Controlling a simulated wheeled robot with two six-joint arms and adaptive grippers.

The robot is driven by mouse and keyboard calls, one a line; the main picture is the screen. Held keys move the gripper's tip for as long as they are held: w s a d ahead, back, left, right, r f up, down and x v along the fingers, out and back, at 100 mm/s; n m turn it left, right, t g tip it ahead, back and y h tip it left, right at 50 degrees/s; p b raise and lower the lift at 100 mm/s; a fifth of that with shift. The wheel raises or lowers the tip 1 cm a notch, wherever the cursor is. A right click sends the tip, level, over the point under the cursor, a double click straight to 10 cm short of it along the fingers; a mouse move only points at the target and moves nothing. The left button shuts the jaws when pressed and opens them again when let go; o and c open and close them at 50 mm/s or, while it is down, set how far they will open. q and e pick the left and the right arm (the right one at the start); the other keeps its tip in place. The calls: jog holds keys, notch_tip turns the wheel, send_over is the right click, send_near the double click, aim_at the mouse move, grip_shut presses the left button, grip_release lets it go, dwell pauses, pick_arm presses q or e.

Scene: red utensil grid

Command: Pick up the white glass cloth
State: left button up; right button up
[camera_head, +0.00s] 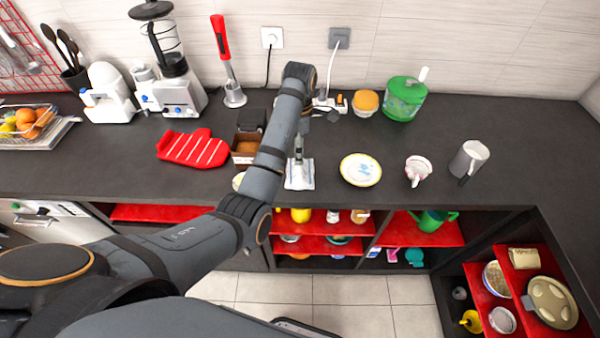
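The white glass cloth (299,181) lies on the dark counter near its front edge, at the middle of the view. It looks like a small pale rectangle with faint bluish marks. My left arm reaches in from the lower left, and its gripper (299,158) points down at the cloth's back part, partly covering it. The fingers are too small to show whether they are open or shut, or whether they touch the cloth. My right gripper is not in view.
A red oven mitt (193,148) and a small brown box (245,146) are left. The counter at far right is clear.

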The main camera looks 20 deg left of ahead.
aim_at(300, 170)
pick_arm(q)
notch_tip(300, 170, down, 5)
jog(key=shift+w+r+b, duration=0.1)
jog(key=shift+w+b, duration=0.05)
jog(key=shift+b, duration=1.1)
notch_tip(300, 170, down, 5)
jog(key=shift+r+p, duration=0.1)
jog(key=shift+p, duration=0.9)
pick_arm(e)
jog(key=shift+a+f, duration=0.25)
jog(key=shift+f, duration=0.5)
pick_arm(q)
jog(key=c, duration=1)
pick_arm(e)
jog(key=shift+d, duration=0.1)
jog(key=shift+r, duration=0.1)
